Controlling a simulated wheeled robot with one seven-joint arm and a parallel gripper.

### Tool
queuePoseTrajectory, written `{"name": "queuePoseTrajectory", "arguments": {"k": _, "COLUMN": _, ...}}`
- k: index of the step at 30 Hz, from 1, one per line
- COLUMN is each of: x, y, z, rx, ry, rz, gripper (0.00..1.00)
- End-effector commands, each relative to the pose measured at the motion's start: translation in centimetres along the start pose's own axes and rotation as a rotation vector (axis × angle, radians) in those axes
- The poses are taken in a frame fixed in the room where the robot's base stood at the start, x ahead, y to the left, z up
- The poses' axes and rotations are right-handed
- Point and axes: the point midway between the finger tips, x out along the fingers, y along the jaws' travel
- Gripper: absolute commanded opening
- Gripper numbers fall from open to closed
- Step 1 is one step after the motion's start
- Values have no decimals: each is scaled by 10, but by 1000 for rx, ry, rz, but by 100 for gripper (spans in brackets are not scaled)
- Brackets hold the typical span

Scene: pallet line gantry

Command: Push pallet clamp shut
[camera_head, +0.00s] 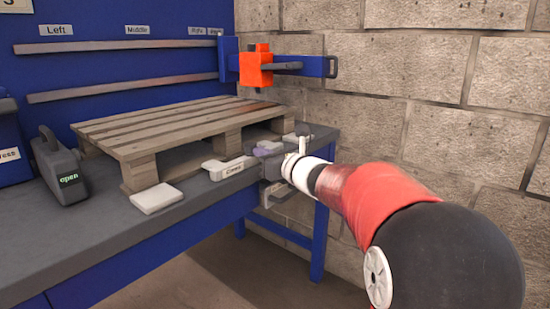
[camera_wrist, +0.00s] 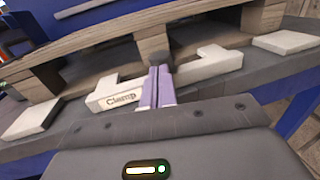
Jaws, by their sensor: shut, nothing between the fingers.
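The pallet clamp (camera_head: 228,167) is a pale piece labelled "Clamp" on the bench at the front edge of the wooden pallet (camera_head: 165,125). My gripper (camera_head: 263,149) is at the bench edge, just right of the labelled piece. A grey display box (camera_head: 62,172) left of the pallet reads "open" in green.
The blue bench (camera_head: 110,232) has a flat pale block (camera_head: 157,198) in front of the pallet. An orange carriage (camera_head: 256,67) sits on a blue gantry beam above the pallet's far right. A block wall (camera_head: 420,120) stands on the right. The floor before the bench is clear.

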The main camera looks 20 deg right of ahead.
Motion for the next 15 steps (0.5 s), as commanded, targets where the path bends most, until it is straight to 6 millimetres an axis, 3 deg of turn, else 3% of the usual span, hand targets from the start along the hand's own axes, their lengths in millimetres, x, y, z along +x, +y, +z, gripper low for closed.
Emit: {"name": "queuePoseTrajectory", "arguments": {"k": 15, "x": 12, "y": 1, "z": 0, "rx": 0, "ry": -1, "rz": 1, "gripper": 0}}
